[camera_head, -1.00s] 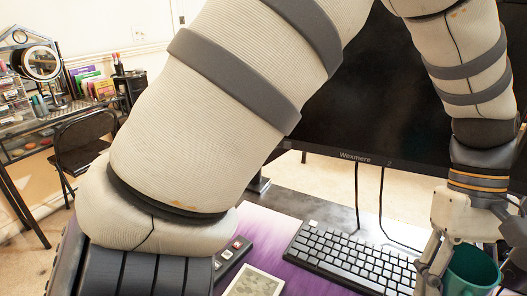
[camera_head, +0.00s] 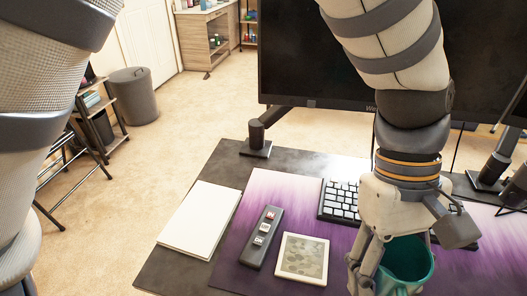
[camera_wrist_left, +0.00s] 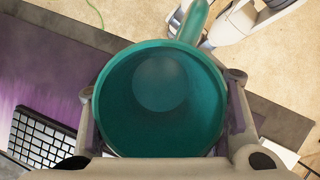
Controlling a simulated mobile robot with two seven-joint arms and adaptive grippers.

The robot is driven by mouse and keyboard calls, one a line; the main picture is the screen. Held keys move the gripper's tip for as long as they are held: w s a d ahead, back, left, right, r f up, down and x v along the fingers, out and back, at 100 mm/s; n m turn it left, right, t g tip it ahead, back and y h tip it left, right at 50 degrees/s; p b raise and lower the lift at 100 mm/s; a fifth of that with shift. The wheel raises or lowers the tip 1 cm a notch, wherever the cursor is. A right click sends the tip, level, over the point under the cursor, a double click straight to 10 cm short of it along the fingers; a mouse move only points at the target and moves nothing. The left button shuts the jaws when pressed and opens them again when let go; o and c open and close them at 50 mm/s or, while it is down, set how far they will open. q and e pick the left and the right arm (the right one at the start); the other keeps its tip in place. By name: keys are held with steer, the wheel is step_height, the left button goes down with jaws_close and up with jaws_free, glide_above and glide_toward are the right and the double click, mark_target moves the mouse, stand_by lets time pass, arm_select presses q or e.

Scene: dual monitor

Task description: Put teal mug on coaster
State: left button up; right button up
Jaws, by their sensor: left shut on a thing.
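The teal mug (camera_head: 408,262) is held by my left gripper (camera_head: 378,272) at the lower right of the head view. In the left wrist view the mug (camera_wrist_left: 160,100) opens toward the camera and looks empty, with a finger on either side and its handle at the top. The coaster, a pale square with a mottled grey-green face (camera_head: 301,258), lies on the purple mat, left of the mug in the head view. Nothing is on it. The mug's base is cut off or hidden, so its height above the mat cannot be told. My right gripper is not in view.
A dark button pad (camera_head: 262,237) lies just left of the coaster, and a white pad (camera_head: 201,219) farther left. A keyboard (camera_head: 340,199) is behind the coaster, partly behind my arm. Monitors (camera_head: 300,60) stand at the back. The purple mat (camera_head: 228,272) covers much of the desk.

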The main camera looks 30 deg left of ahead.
arm_select(q)
steer(key=w+a+f, duration=0.2)
steer(key=a+f, duration=0.1)
steer(key=w+a+f+b, duration=0.1)
steer(key=w+a+f, duration=0.1)
steer(key=a+f, duration=0.1)
steer(key=w+a+f, duration=0.2)
steer(key=a+f, duration=0.1)
steer(key=a, duration=0.2)
steer(key=shift+w+a, duration=0.1)
steer(key=shift+a, duration=0.1)
steer(key=shift+w+a+f+b, duration=0.1)
steer(key=shift+a+f+b, duration=0.1)
steer(key=shift+f, duration=0.75)
steer(key=shift+w+a+f+b, duration=0.1)
steer(key=shift+a+f+b, duration=0.1)
steer(key=shift+f, duration=0.75)
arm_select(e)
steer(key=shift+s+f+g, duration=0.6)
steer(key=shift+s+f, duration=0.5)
arm_select(q)
steer(key=shift+f, duration=0.15)
steer(key=o, duration=1.4)
steer(key=shift+c, duration=0.2)
steer(key=v, duration=1.2)
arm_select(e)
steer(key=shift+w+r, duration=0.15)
